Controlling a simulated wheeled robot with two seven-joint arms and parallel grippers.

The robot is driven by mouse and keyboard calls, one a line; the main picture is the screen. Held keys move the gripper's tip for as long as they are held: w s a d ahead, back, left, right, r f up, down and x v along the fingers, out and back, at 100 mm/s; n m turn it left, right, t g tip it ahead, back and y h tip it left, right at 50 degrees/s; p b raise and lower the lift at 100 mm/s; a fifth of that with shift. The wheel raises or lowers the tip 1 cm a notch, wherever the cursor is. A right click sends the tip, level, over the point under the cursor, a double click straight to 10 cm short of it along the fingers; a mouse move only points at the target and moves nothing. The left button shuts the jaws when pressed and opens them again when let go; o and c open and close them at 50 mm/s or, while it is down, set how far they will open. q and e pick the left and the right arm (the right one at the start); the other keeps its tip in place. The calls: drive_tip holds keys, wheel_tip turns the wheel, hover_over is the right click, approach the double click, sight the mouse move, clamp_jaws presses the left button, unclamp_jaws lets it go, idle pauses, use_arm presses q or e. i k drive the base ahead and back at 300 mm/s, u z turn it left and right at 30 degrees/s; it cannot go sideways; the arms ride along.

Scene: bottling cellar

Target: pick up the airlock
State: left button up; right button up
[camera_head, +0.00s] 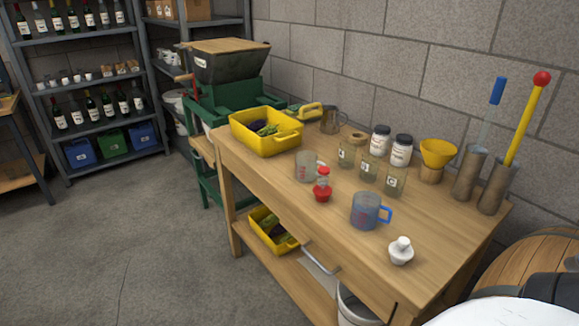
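A small piece with a red base, a clear middle and a red top, which looks like the airlock (322,186), stands upright near the front edge of the wooden workbench (342,228). A clear measuring jug (305,168) stands just behind it to the left. Neither of my grippers is in view.
A yellow crate (287,143) sits at the bench's left end. Several small jars, white tubs (401,150), a yellow funnel (438,153) and two metal cylinders (468,172) with rods line the back. A barrel (541,250) stands at right. The bench's front right is mostly clear.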

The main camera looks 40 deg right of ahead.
sight(322, 191)
drive_tip(key=i, duration=1.05)
drive_tip(key=z, duration=3.05)
